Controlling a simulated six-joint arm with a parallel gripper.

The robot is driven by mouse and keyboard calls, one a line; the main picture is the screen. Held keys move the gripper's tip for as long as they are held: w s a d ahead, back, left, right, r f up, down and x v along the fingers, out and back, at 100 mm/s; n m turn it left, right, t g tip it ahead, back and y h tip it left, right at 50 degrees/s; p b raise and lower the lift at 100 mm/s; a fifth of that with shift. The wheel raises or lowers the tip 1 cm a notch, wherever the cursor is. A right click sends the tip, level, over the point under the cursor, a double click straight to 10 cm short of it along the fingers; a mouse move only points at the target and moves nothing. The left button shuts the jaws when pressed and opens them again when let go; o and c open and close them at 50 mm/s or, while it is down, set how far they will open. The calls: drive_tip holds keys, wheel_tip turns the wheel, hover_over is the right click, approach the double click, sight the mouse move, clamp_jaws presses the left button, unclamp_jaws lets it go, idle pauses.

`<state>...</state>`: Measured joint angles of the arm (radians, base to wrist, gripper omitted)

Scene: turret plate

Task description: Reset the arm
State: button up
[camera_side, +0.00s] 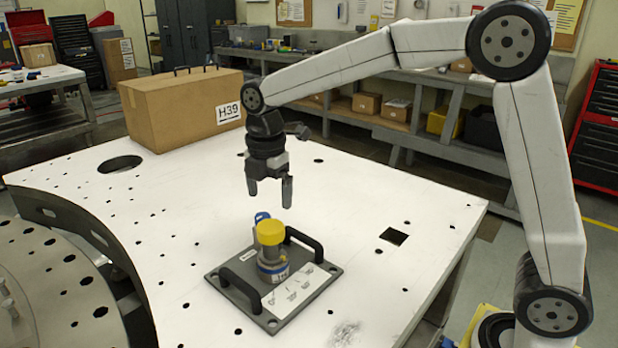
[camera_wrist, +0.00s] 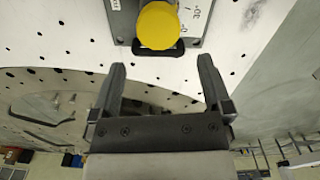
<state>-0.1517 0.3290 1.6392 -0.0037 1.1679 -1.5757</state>
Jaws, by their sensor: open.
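My gripper (camera_side: 270,193) is open and empty above the white table, a little behind and above the turret plate. The turret plate (camera_side: 237,298) is a grey square plate with two black handles, lying flat on the table. A cylinder with a yellow cap (camera_side: 270,233) stands upright on it, with a blue part beside the cap. In the wrist view, my gripper's two fingers (camera_wrist: 162,75) are spread with nothing between them. The yellow cap (camera_wrist: 158,25) shows beyond the fingertips at the top, covering part of the plate (camera_wrist: 122,20).
A cardboard box (camera_side: 185,112) marked H39 stands at the back left of the white table (camera_side: 400,200). The table has a round hole (camera_side: 120,164), a square hole (camera_side: 394,236) and a curved left edge beside a round metal disc (camera_side: 50,285). The table right of the plate is clear.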

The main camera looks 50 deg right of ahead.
drive_tip(key=s+d+f+m+t, duration=0.1)
drive_tip(key=s+d+f+m, duration=0.1)
drive_tip(key=s+f+m, duration=0.2)
drive_tip(key=s+d+f+m, duration=0.2)
drive_tip(key=s+f+m, duration=0.3)
drive_tip(key=s+m, duration=0.2)
drive_tip(key=s+d+f+m+t, duration=0.1)
drive_tip(key=s+d+f+m, duration=0.2)
drive_tip(key=s+m, duration=0.3)
drive_tip(key=shift+s+f+m+t, duration=0.15)
drive_tip(key=shift+f+m, duration=0.2)
drive_tip(key=shift+m, duration=0.35)
drive_tip(key=shift+w+f+m+t, duration=0.15)
drive_tip(key=shift+f+m, duration=0.2)
drive_tip(key=shift+m, duration=0.35)
drive_tip(key=shift+s, duration=0.1)
